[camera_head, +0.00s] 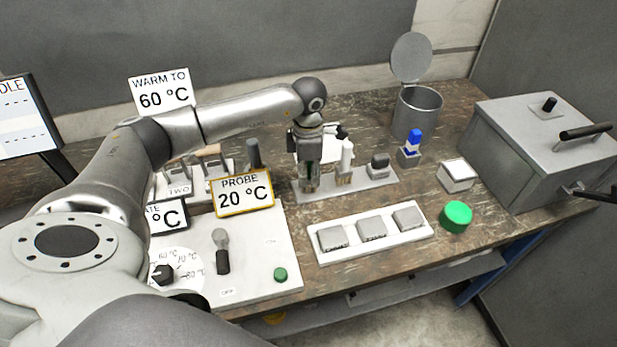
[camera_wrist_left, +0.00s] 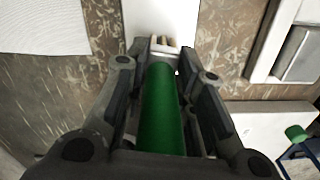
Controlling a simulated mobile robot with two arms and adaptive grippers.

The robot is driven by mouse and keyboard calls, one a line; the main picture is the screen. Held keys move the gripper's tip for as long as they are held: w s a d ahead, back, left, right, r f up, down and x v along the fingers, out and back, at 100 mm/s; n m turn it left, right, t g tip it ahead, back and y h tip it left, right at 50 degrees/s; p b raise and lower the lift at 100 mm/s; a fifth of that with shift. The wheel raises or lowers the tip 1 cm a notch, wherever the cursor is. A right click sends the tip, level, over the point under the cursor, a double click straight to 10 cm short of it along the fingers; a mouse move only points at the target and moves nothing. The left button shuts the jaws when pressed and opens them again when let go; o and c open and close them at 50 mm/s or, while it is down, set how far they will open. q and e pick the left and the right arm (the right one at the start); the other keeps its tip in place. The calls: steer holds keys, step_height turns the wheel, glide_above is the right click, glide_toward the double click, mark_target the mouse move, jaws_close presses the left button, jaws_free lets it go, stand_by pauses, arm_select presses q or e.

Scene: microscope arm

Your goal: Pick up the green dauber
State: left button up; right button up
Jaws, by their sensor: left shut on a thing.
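The green dauber (camera_wrist_left: 162,112) lies lengthwise between the fingers of my left gripper (camera_wrist_left: 165,95) in the left wrist view. I cannot tell whether the dauber's lower end touches the strip.
A white bottle (camera_head: 346,158) stands close right of the gripper. Farther right are a blue-topped item (camera_head: 414,142), an open metal can (camera_head: 418,112), a grey box (camera_head: 530,150) and a green round button (camera_head: 456,216). A white tray (camera_head: 352,256) and a control panel (camera_head: 250,285) lie in front.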

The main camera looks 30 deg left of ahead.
arm_select(q)
steer(key=shift+r, duration=0.15)
steer(key=shift+r, duration=0.6)
steer(key=s+d+r+b, duration=0.2)
steer(key=s+r+b, duration=0.4)
steer(key=s+r, duration=0.5)
steer(key=s, duration=0.2)
steer(key=shift+s+d+r, duration=0.25)
steer(key=shift+s, duration=0.15)
stand_by(1.5)
